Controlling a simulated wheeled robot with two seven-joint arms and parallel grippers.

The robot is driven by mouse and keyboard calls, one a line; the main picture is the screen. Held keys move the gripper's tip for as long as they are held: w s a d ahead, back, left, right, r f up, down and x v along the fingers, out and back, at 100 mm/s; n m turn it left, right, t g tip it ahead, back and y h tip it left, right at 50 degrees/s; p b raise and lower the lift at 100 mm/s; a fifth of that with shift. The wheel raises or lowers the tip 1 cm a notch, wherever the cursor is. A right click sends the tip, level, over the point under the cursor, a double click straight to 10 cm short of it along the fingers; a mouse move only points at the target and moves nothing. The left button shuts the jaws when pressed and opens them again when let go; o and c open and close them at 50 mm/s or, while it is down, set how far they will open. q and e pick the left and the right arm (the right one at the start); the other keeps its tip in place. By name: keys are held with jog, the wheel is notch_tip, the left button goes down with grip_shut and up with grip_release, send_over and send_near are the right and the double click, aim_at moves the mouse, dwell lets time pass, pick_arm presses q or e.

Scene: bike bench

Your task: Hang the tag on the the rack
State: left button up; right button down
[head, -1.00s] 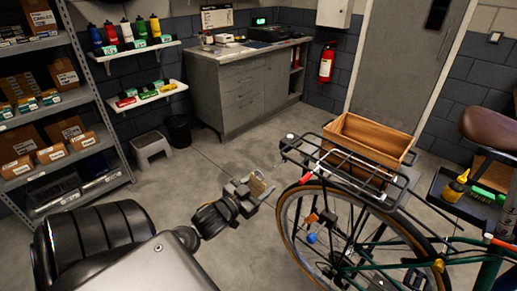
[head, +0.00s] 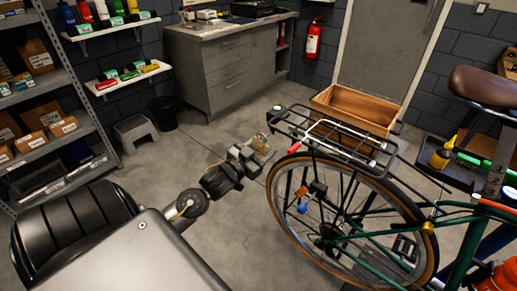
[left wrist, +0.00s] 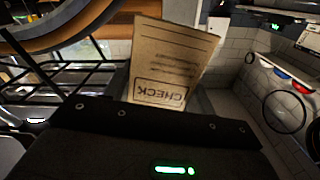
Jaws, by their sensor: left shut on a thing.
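My left gripper (head: 258,152) is shut on a tan paper tag (left wrist: 172,65) and holds it in the air to the left of the bike's rear rack. In the left wrist view the tag stands up beyond the gripper edge, with the word CHECK upside down on it. The black wire rack (head: 345,139) sits over the rear wheel of the green bike. It also shows at the left of the left wrist view (left wrist: 75,75). The tag is apart from the rack in the head view. My right gripper is not in view.
A wooden crate (head: 355,108) is at the far side of the rack. The bike's rear wheel (head: 285,215) stands right of my left gripper. A grey step stool (head: 137,132) and a dark bin (head: 164,112) stand farther back. Grey floor between them is clear.

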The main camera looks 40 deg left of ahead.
pick_arm(q)
jog(key=shift+w, duration=0.35)
jog(key=shift+w+f, duration=0.25)
jog(key=shift+w, duration=0.2)
jog(key=shift+w+f+p, duration=0.15)
jog(key=shift+p, duration=0.15)
jog(key=o, duration=1)
jog(key=shift+o, duration=0.2)
